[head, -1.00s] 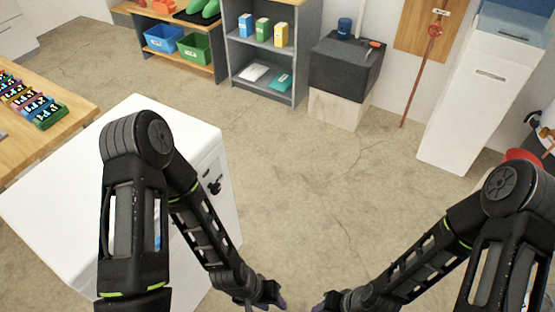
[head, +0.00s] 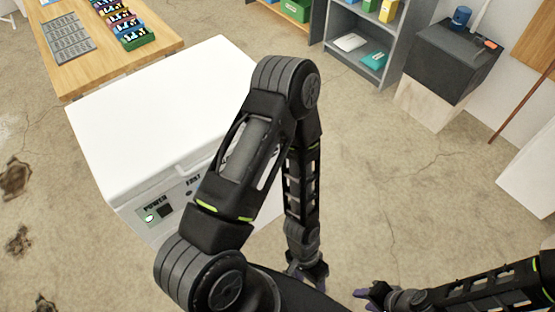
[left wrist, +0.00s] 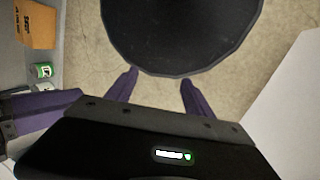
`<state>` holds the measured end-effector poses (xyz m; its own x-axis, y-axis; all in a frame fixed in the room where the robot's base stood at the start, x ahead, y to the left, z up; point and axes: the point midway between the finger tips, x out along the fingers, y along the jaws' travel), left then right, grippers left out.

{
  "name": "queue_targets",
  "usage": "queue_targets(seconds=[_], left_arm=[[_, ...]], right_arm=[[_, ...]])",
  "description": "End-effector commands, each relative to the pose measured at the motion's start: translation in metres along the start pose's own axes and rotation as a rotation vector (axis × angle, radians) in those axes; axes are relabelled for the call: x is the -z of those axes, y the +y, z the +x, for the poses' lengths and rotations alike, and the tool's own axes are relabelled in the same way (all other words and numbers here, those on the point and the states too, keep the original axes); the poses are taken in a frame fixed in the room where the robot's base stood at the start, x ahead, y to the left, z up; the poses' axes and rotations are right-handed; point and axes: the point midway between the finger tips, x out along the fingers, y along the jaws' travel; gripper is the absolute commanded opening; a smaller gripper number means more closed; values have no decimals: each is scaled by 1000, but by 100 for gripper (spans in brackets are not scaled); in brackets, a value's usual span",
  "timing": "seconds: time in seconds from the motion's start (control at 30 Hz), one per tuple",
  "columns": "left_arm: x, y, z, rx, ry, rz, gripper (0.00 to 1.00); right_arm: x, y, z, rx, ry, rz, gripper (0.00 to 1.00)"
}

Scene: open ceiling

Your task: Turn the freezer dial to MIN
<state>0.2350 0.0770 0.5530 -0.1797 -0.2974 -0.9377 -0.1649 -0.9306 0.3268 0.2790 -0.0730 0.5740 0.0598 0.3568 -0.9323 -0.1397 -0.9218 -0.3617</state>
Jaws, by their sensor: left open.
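The white chest freezer (head: 150,105) stands at left in the head view, lid shut. Its front panel (head: 180,197) carries a POWER label, a small green-white light (head: 149,217) and a dark square switch. A second label is partly covered by my left arm. I cannot make out the dial; the arm hides the right part of the front. My left gripper (head: 316,277) is right of the freezer, apart from it. In the left wrist view its purple fingers (left wrist: 158,88) are spread and empty. My right gripper (head: 362,294) is low in the head view, away from the freezer; its opening is unclear.
A wooden table (head: 110,52) with colourful racks stands behind the freezer. A grey shelf (head: 362,62), a black box on a pale block (head: 435,105) and a white cabinet (head: 533,175) stand at the back and right. The floor between is clear.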

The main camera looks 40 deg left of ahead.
Motion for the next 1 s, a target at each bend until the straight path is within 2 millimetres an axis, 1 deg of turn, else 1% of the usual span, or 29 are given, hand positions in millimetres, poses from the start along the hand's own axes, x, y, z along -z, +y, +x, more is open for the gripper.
queue_targets(seconds=[0.03, 0.07, 0.1, 0.17, 0.2, 0.23, 0.27, 0.3, 0.33, 0.37, 0.4, 0.43, 0.5, 0.6, 0.67, 0.73, 1.0], left_arm=[[-13, -17, 26, 47, -101, 130, 61], [-22, -30, 34, 84, -171, 212, 61], [-32, -53, 42, 146, -274, 329, 61], [-40, -97, 44, 270, -443, 509, 61], [-38, -130, 37, 375, -563, 624, 61], [-31, -155, 28, 465, -652, 705, 61], [-19, -179, 14, 563, -742, 780, 61], [2, -206, -9, 704, -855, 866, 61], [22, -221, -29, 815, -936, 918, 61], [44, -230, -51, 927, -1009, 962, 61], [71, -236, -79, 1066, -1090, 998, 61], [89, -236, -99, 1160, -1143, 1016, 61], [125, -228, -138, 1345, -1230, 1032, 61], [154, -211, -172, 1511, -1298, 1027, 61], [163, -204, -183, 1561, -1318, 1022, 61], [166, -201, -188, 1583, -1327, 1019, 61], [165, -202, -188, 1579, -1326, 1019, 61]], right_arm=[[0, 7, 19, 0, 0, 0, 36], [0, 10, 25, 0, 0, 0, 36], [0, 14, 34, -1, 1, 0, 36], [0, 19, 48, -1, 1, -1, 36], [0, 23, 57, -1, 1, -1, 36], [0, 25, 64, -1, 1, -1, 36], [0, 28, 71, -1, 1, -2, 36], [0, 31, 79, -1, 1, -2, 36], [0, 34, 85, -1, 1, -2, 36], [0, 36, 90, -1, 2, -2, 36], [0, 38, 95, -1, 2, -3, 36], [0, 39, 98, -1, 2, -3, 36], [0, 41, 104, -1, 2, -3, 36], [0, 42, 107, -1, 2, -3, 36], [0, 43, 108, -1, 2, -3, 36], [0, 42, 107, -1, 2, -3, 36], [0, 42, 106, -1, 2, -3, 36]])
